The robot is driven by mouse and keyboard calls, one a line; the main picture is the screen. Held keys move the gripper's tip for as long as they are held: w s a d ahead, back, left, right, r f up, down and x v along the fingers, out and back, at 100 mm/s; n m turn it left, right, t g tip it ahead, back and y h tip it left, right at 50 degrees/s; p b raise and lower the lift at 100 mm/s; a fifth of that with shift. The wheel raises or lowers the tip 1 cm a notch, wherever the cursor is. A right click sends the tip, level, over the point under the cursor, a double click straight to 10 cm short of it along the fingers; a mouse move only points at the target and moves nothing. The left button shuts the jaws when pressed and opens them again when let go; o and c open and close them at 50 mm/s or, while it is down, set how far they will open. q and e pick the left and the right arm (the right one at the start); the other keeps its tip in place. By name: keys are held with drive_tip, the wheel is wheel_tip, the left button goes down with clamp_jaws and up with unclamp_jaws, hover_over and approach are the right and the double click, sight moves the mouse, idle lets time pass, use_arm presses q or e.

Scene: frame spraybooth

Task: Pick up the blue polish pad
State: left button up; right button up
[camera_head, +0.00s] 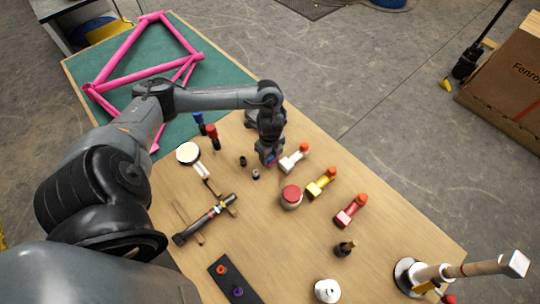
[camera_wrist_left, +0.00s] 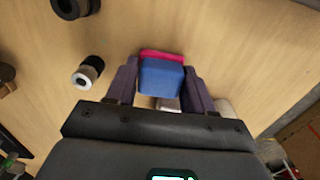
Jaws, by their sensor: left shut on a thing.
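The blue polish pad (camera_wrist_left: 162,76) is a small blue block with a pinkish-red edge. In the left wrist view it sits between the two fingers of my left gripper (camera_wrist_left: 160,88), which is shut on it. In the head view my left gripper (camera_head: 269,156) points down near the table's far edge, beside a white bottle with an orange cap. Only a small bit of blue shows at its fingertips there, and I cannot tell whether the pad is clear of the table. My right gripper is not in view.
A red-topped round tin (camera_head: 291,197) is close by. Small black fittings (camera_head: 243,161) lie left. A pink frame (camera_head: 150,71) rests on the green mat (camera_head: 209,76).

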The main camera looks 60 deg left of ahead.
use_arm(q)
drive_tip(key=shift+r, duration=0.6)
wheel_tip(320, 180, up, 3)
drive_tip(key=shift+w+f+p, duration=0.1)
drive_tip(key=shift+f+p, duration=0.1)
drive_tip(key=shift+p, duration=0.6)
drive_tip(key=s+d+r+p, duration=0.4)
drive_tip(key=d+r+p, duration=0.25)
drive_tip(key=d, duration=0.45)
drive_tip(key=w+d+r+n, duration=0.3)
drive_tip(key=w+d+n, duration=0.15)
drive_tip(key=w, duration=0.25)
drive_tip(key=w+d+r+n, duration=0.3)
drive_tip(key=w+r+n, duration=0.15)
drive_tip(key=w, duration=0.25)
drive_tip(key=w+d+r+n, duration=0.2)
drive_tip(key=w+d+n, duration=0.25)
drive_tip(key=w, duration=0.35)
drive_tip(key=s+r+n+p, duration=0.1)
drive_tip(key=s+r+p, duration=0.8)
drive_tip(key=r+p, duration=0.3)
drive_tip(key=p, duration=0.3)
drive_tip(key=shift+a+r, duration=0.4)
